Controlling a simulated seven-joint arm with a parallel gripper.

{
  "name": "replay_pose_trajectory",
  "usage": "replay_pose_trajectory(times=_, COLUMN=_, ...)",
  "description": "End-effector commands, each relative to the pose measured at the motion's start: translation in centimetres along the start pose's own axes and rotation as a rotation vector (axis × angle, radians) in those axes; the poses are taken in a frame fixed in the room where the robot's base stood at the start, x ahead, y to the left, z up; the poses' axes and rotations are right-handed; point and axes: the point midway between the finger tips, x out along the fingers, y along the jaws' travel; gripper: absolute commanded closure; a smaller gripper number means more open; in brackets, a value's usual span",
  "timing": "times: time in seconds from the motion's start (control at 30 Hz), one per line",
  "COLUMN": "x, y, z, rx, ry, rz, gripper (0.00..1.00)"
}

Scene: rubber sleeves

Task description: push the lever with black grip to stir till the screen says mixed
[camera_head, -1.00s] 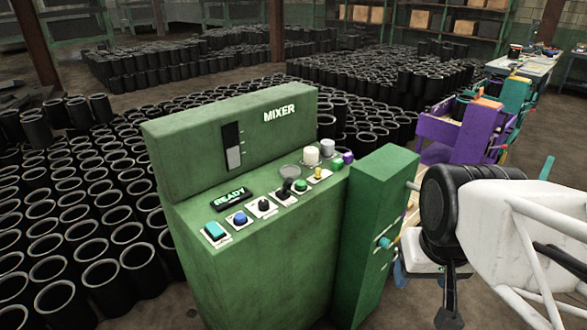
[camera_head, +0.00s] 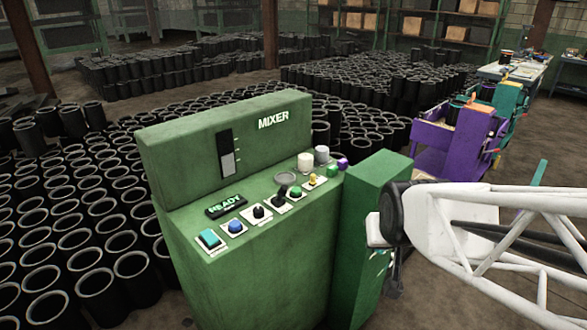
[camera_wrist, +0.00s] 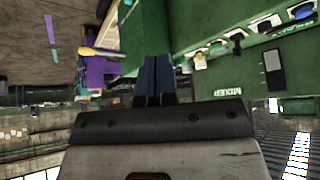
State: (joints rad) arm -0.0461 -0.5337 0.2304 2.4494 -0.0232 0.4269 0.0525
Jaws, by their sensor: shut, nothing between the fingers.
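The green mixer (camera_head: 245,255) stands in the middle of the head view, and its small screen (camera_head: 225,206) reads READY. A short lever with a black grip (camera_head: 280,202) appears on its sloped panel, between a black knob and a green button. My gripper (camera_head: 393,283) is right of the mixer, beside the green side box, well away from the lever; its fingers are mostly hidden there. In the wrist view, my gripper's blue fingers (camera_wrist: 155,80) are together with nothing between them.
The green side box (camera_head: 368,215) stands between my gripper and the panel. Other controls sit close to the lever: a black knob (camera_head: 258,213), a green button (camera_head: 294,195) and a yellow control (camera_head: 313,182). Many black sleeves (camera_head: 75,235) cover the floor behind and left.

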Motion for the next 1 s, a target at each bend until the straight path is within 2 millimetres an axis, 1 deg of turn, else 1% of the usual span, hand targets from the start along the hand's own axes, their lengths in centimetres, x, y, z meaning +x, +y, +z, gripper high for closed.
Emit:
replay_pose_trajectory(times=0.03, x=1.0, y=-0.3, z=-0.6, rx=-0.003, ry=0.024, rz=-0.004, gripper=1.0)
replay_pose_trajectory(times=0.2, x=3.7, y=-1.2, z=-2.8, rx=-0.008, ry=0.129, rz=-0.021, gripper=1.0)
replay_pose_trajectory(times=0.53, x=8.5, y=-3.4, z=-6.3, rx=-0.018, ry=0.331, rz=-0.064, gripper=1.0)
replay_pose_trajectory(times=0.8, x=12.0, y=-5.3, z=-8.4, rx=-0.022, ry=0.494, rz=-0.107, gripper=1.0)
replay_pose_trajectory(times=1.0, x=14.3, y=-6.9, z=-9.4, rx=-0.023, ry=0.614, rz=-0.145, gripper=1.0)
